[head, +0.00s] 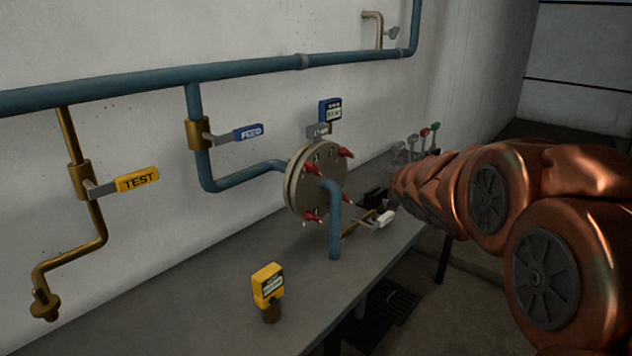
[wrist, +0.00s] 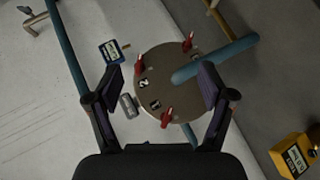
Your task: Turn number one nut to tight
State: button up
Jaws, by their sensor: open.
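A round beige flange (head: 300,188) stands above the grey bench, with several red winged nuts on its face and a blue pipe from its middle. In the wrist view the flange face (wrist: 178,78) carries the marks 1 and 2. A red nut (wrist: 167,117) lies nearest the mark 1; another (wrist: 139,66) is beside the mark 2, and a third (wrist: 188,42) is farther up. My gripper (wrist: 160,76) is open and empty, facing the flange, its fingers apart on either side of it in the picture. In the head view my gripper (head: 376,198) is small and dark, right of the flange.
The blue outlet pipe (wrist: 214,60) crosses near the right finger. A yellow meter (head: 268,290) stands on the bench (head: 190,315). FEED (head: 248,133) and TEST (head: 138,179) handles are left.

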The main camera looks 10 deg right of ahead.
jog(key=w+a+r+n+t+y+b, duration=0.1)
jog(key=w+r+n+t+y+b, duration=0.15)
jog(key=w+n, duration=0.25)
jog(key=n+y+b, duration=0.5)
jog(key=n+y, duration=0.6)
jog(key=n, duration=0.4)
send_near(316, 167)
jog(key=w, duration=0.3)
jog(key=shift+g, duration=0.35)
jog(key=shift+f+p+x, duration=0.2)
jog(key=shift+p+x, duration=0.5)
jog(key=shift+x, duration=3.55)
jog(key=shift+s+a, duration=0.2)
jog(key=c, duration=1.2)
jog(key=shift+o, duration=0.2)
